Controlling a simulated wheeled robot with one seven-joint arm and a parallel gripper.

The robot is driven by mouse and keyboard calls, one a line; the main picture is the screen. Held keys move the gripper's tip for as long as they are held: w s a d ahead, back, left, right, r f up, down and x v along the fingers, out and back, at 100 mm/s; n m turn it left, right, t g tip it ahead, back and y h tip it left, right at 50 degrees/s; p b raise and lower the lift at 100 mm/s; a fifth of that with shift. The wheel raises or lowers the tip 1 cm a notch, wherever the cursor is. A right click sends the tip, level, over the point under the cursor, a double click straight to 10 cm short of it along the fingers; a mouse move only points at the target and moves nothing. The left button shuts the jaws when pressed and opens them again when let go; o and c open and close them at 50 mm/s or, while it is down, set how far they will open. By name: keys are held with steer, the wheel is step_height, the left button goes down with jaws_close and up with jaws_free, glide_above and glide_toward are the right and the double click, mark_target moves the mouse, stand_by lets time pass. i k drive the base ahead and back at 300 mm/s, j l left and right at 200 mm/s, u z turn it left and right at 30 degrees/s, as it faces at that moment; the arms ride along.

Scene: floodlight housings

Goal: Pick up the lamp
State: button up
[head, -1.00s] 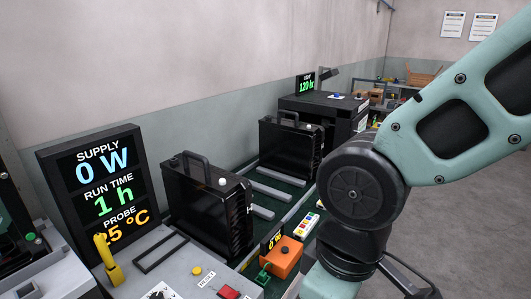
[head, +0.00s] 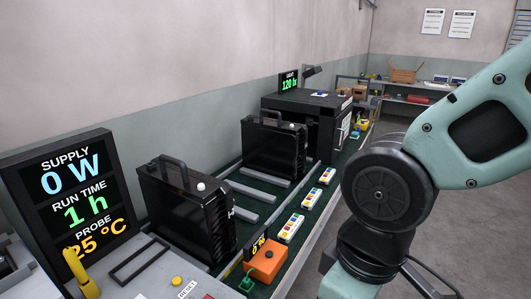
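Two black finned floodlight housings with top handles stand upright on the green bench. The near housing (head: 185,215) is at left of centre, with a white knob on top and a partly hidden white letter on its edge. The far housing (head: 272,148) stands behind it, with a similar pale knob. Nothing is seen touching either one. My arm fills the right side of the head view, to the right of both housings. My gripper is out of view below the frame.
A display panel (head: 62,208) reads 0 W, 1 h and 25 °C. An orange box (head: 268,262) and white strips with coloured buttons (head: 291,228) lie along the bench. Grey rails (head: 250,190) lie between the housings. A black cabinet (head: 300,112) stands behind. Floor at right is open.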

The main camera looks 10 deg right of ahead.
mark_target(278, 148)
steer(key=i+l+u, duration=0.1)
steer(key=u, duration=0.35)
steer(key=i+l+u, duration=0.15)
steer(key=u, duration=0.3)
steer(key=i+l+u, duration=0.2)
steer(key=l, duration=0.25)
steer(key=i+l+u, duration=0.15)
steer(key=l, duration=0.3)
steer(key=i+l+u, duration=0.2)
steer(key=l, duration=0.3)
steer(key=l+u, duration=0.2)
steer(key=l, duration=0.25)
